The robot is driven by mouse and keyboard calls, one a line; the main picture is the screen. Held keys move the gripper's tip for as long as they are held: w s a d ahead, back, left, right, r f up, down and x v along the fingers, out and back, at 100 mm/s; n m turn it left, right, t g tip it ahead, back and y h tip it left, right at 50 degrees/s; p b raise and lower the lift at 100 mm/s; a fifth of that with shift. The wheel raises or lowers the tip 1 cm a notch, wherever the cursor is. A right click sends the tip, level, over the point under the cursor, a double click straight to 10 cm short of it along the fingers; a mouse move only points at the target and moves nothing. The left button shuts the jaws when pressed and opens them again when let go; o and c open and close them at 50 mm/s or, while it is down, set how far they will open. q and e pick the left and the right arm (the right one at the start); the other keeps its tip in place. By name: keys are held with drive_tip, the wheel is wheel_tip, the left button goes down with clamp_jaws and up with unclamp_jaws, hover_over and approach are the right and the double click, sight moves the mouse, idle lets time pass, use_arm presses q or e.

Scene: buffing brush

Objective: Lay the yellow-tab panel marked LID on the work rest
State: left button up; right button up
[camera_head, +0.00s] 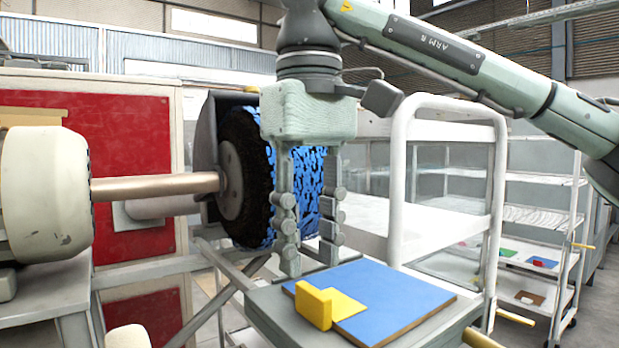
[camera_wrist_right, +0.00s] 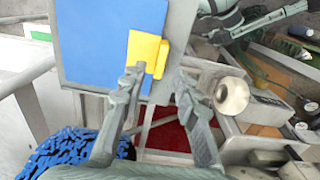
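A blue panel (camera_head: 400,293) with a raised yellow tab (camera_head: 313,305) lies flat on the grey work rest (camera_head: 268,312) in the head view. No LID lettering is readable. The panel also shows in the right wrist view (camera_wrist_right: 95,40), with its yellow tab (camera_wrist_right: 143,48) near one fingertip. My right gripper (camera_head: 308,268) is open and empty, pointing down beside the back left edge of the panel. Its fingers (camera_wrist_right: 158,88) are spread in the wrist view, apart from each other with nothing between them. My left gripper does not show in the head view.
The blue-and-black buffing brush (camera_head: 315,180) stands just behind my right gripper, on a metal shaft (camera_head: 155,187). A white tubular frame (camera_head: 397,185) rises behind the panel. A shelf rack (camera_head: 545,275) at the right holds several small coloured pieces. A red-panelled cabinet (camera_head: 130,150) stands left.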

wheel_tip(320, 180, up, 8)
drive_tip(key=shift+f, duration=0.1)
idle(0.7)
